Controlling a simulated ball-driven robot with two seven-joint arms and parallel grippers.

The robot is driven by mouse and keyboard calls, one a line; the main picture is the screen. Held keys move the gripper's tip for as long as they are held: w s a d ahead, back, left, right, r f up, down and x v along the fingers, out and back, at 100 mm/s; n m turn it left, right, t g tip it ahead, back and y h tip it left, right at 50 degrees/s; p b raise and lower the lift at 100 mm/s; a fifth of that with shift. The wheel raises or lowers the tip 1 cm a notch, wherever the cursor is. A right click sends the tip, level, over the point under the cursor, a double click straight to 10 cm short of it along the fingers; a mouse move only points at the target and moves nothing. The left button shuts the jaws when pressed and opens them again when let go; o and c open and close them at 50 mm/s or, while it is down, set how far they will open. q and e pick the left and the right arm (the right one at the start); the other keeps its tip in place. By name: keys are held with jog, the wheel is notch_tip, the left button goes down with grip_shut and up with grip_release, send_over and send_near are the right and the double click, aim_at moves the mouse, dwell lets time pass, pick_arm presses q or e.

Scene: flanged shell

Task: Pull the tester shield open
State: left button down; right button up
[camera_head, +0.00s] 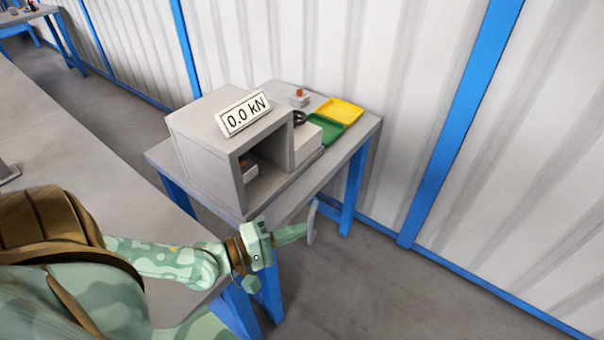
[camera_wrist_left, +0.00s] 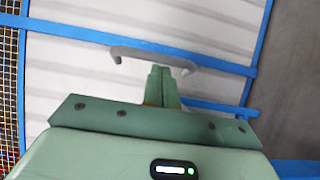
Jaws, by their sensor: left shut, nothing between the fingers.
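The tester (camera_head: 205,160) is a grey box with a "0.0 kN" sign on top, standing on a blue-legged table. Its front is a dark opening with a small block inside. A grey bar handle (camera_head: 312,222) shows in front of the table; it also shows in the left wrist view (camera_wrist_left: 150,56) as a wide bracket. I cannot make out the shield panel itself. My left gripper (camera_head: 303,231) is shut and empty, its fingertips beside the handle. In the wrist view its fingers (camera_wrist_left: 161,72) overlap the bar; contact cannot be told. My right gripper is not in view.
A green tray (camera_head: 323,133) and a yellow tray (camera_head: 341,108) lie at the table's right, near a small box with an orange-red top (camera_head: 299,97). A long grey worktop (camera_head: 70,140) runs along the left. Floor right of the table is clear.

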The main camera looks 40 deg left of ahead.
pick_arm(q)
jog(key=s+a+m+g+h+p, duration=0.1)
jog(key=s+m+g+h, duration=0.1)
jog(key=s, duration=0.5)
jog(key=shift+s+a+m+g+h, duration=0.25)
jog(key=shift+m+h, duration=0.25)
jog(key=shift+h, duration=0.4)
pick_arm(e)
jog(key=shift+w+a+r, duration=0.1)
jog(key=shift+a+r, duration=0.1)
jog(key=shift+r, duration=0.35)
